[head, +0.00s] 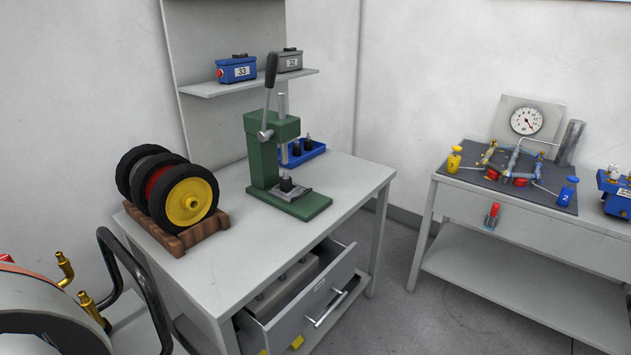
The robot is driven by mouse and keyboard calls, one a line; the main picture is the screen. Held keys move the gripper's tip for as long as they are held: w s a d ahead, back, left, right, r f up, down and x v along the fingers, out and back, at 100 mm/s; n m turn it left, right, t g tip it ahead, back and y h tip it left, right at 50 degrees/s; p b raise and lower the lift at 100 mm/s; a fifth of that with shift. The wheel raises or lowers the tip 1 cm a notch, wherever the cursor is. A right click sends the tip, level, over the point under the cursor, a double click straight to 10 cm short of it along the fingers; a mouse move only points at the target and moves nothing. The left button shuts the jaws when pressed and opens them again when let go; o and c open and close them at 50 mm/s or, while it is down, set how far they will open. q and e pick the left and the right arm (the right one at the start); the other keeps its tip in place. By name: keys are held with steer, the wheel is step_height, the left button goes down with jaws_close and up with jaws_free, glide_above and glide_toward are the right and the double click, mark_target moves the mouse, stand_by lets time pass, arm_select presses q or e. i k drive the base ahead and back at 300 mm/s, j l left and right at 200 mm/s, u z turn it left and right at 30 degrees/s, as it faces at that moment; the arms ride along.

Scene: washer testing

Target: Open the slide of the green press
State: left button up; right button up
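The green press (264,150) stands on the near grey table. Its dark lever (270,85) points up. A grey plate (300,192), which looks like the slide, lies on the press base under the ram (284,150). A small black part (286,184) sits on it, below the ram. I cannot tell from this view how far the slide is pulled out. Neither of my grippers is in view.
Wheels (187,200) stand in a wooden rack (205,233) left of the press. A blue tray (312,154) is behind it. A drawer (318,296) stands open below the tabletop. The tabletop's front (250,255) is clear. Another bench (600,236) is at right.

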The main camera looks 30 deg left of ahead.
mark_target(297, 192)
steer(key=i+l, duration=0.15)
steer(key=i, duration=0.3)
steer(key=i+l+u, duration=0.15)
steer(key=i, duration=0.25)
steer(key=i+l, duration=0.15)
steer(key=i, duration=0.3)
steer(key=i+l+u, duration=0.45)
steer(key=l, duration=0.15)
steer(key=k+j, duration=0.05)
